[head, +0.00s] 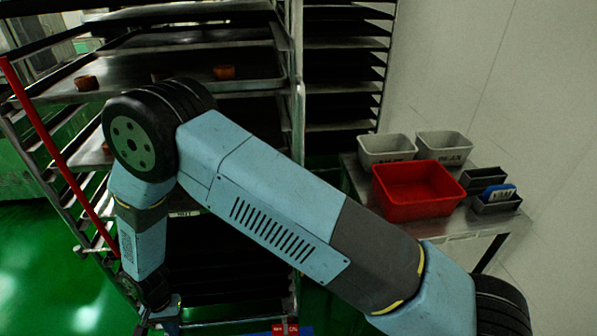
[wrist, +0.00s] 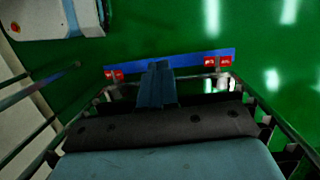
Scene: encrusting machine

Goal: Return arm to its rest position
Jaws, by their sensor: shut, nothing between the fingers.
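My blue-grey arm fills the middle of the head view, bent at a black joint on the left, with its forearm hanging down. My gripper (head: 158,318) is at the bottom left of that view, low in front of the tray rack (head: 298,130), partly cut off by the frame edge. In the wrist view my gripper (wrist: 156,70) shows its fingers together, with nothing held. Beyond them lie a blue strip with red labels (wrist: 198,65) and the green floor (wrist: 265,40).
Rack shelves hold trays and small orange-brown cups (head: 224,72), close behind my arm. A red pole (head: 45,135) slants at the left. At right, a table (head: 480,222) carries a red bin (head: 418,190), grey-white bins (head: 387,148) and small dark holders (head: 484,178). Green floor (head: 40,260) is open at lower left.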

